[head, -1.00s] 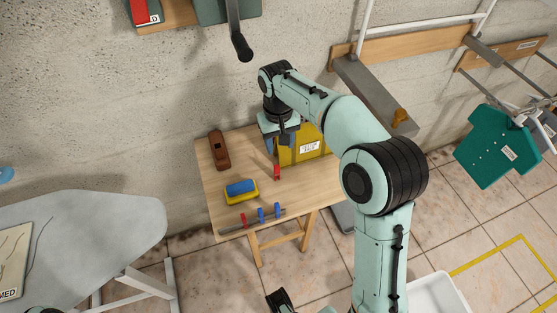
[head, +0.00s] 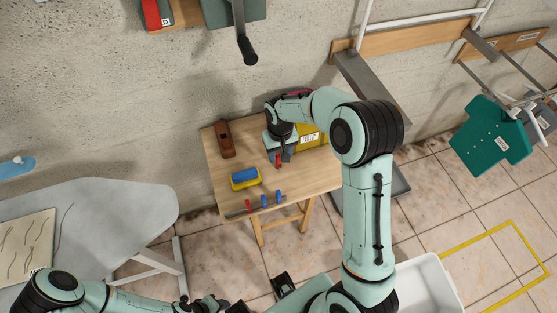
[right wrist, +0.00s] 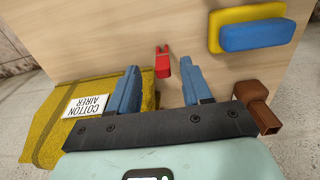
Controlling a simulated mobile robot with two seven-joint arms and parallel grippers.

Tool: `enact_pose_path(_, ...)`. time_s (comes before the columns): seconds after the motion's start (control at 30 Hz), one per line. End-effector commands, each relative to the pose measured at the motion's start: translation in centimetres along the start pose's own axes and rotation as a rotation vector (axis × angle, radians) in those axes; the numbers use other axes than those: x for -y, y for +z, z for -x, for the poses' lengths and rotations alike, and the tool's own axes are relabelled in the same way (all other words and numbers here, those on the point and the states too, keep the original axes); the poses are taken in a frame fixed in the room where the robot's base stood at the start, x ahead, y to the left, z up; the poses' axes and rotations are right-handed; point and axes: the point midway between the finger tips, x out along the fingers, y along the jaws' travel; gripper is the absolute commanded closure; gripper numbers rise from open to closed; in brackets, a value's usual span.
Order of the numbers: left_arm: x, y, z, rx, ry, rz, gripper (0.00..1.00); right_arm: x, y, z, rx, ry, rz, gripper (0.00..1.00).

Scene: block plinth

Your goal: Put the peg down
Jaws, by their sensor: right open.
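The red peg (head: 278,161) is at the small wooden table (head: 222,165), in front of the yellow bag. In the right wrist view the peg (right wrist: 162,62) shows against the wood, between and just beyond the fingertips. My right gripper (right wrist: 160,78) is open, with a blue finger on each side and clear gaps to the peg. In the head view the right gripper (head: 279,155) hangs over the table's back part, partly hiding the peg. My left gripper (head: 222,304) is at the bottom edge, too cut off to read its jaws.
A yellow bag (right wrist: 100,95) labelled "COTTON AIRER" is beside the right gripper. A blue and yellow sponge (head: 245,179), a brown wooden plane (head: 227,139) and a rail with red and blue pegs (head: 263,200) are on the table. An ironing board (head: 120,205) stands left.

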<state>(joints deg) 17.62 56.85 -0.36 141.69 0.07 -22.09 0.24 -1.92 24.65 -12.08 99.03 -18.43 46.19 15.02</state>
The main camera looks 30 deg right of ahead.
Motion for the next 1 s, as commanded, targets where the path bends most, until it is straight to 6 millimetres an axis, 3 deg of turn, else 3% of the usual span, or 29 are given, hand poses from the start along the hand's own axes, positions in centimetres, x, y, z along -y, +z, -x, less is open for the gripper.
enact_pose_path(0.33, -0.2, -0.1, 0.3, -0.002, 0.001, -0.001, 0.57, 0.3, -0.4, -4.6, 0.004, 0.001, 0.000, 0.51)
enact_pose_path(0.63, -0.2, -0.1, 0.3, -0.002, 0.001, -0.001, 0.57, 0.3, -0.5, -5.1, 0.000, 0.000, 0.000, 0.51)
enact_pose_path(0.67, -0.2, -0.1, 0.3, -0.002, 0.001, -0.001, 0.57, 0.3, -0.5, -5.1, 0.000, 0.000, 0.000, 0.54)
enact_pose_path(0.8, -0.1, -0.1, 0.3, -0.002, 0.001, -0.001, 0.57, 0.3, -0.5, -5.1, 0.001, 0.000, 0.000, 1.00)
enact_pose_path(1.0, -0.1, -0.1, 0.3, -0.002, 0.001, -0.001, 0.57, 0.3, -0.5, -5.1, 0.001, 0.000, 0.000, 1.00)
